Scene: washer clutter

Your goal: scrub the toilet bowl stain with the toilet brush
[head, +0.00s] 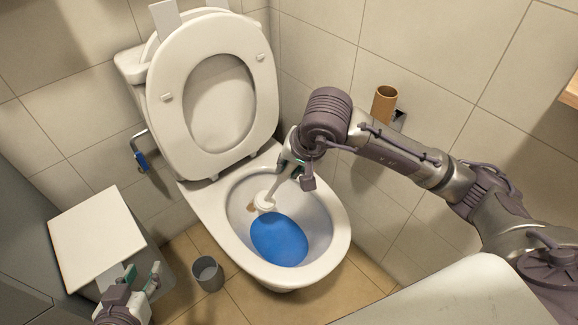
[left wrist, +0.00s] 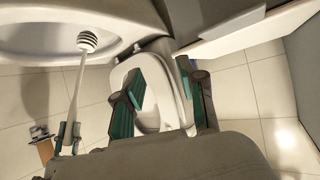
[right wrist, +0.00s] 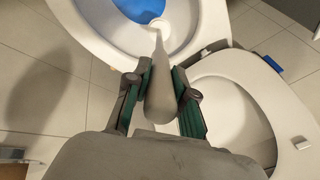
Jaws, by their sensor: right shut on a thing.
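The white toilet bowl (head: 335,235) stands open with blue water (head: 280,240) in it. A small brown stain (head: 250,207) shows on its inner wall, partly hidden by the brush. My right gripper (head: 298,165) is shut on the handle of the toilet brush (head: 266,201), above the bowl's rear right rim. The white brush head is inside the bowl beside the stain; whether it touches the wall is unclear. The handle fills the gap between the fingers in the right wrist view (right wrist: 160,95). My left gripper (head: 143,278) is open and empty, low at the left.
A grey cup-like holder (head: 207,274) stands on the floor left of the bowl. A white-topped cabinet (head: 95,235) is near my left gripper. The raised seat and lid (head: 172,120) lean on the tank. A cardboard roll (head: 384,103) is on the right wall, behind my right arm.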

